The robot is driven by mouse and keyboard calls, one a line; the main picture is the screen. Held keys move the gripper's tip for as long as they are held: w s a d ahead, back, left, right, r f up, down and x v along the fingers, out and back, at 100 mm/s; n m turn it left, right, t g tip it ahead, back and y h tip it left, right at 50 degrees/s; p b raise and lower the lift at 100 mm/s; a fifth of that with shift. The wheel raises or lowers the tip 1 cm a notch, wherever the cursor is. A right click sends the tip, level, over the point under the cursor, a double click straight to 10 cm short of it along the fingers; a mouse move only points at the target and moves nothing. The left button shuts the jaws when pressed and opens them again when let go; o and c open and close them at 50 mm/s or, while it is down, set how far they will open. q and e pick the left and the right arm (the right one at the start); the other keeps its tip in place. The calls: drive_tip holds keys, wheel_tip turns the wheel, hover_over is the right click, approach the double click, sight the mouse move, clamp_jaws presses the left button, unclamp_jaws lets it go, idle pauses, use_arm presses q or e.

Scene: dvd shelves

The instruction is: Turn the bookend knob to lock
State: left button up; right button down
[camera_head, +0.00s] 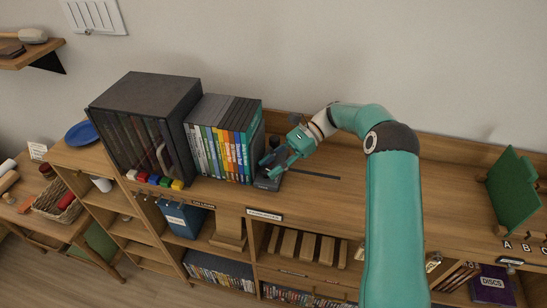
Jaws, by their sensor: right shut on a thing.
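A dark bookend (266,183) stands on the shelf top against the right end of a row of DVD cases (222,140). My right gripper (272,170) reaches down to it from the right and is shut on the bookend's knob. The knob is mostly hidden behind the fingers, so its turn angle cannot be read. A dark slot (315,174) runs along the wood to the right of the bookend. My left gripper is not in view.
A black cabinet (148,90) stands left of the cases, with coloured blocks (155,181) at its front edge. A green stand (515,192) is at the far right. The shelf top (455,185) between my right arm and the stand is clear.

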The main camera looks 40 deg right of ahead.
drive_tip(key=shift+w+r+n+g+p, duration=0.1)
drive_tip(key=shift+w+n+g+p, duration=0.1)
drive_tip(key=shift+n+g+p, duration=0.45)
drive_tip(key=shift+g, duration=0.35)
drive_tip(key=c, duration=0.8)
unclamp_jaws()
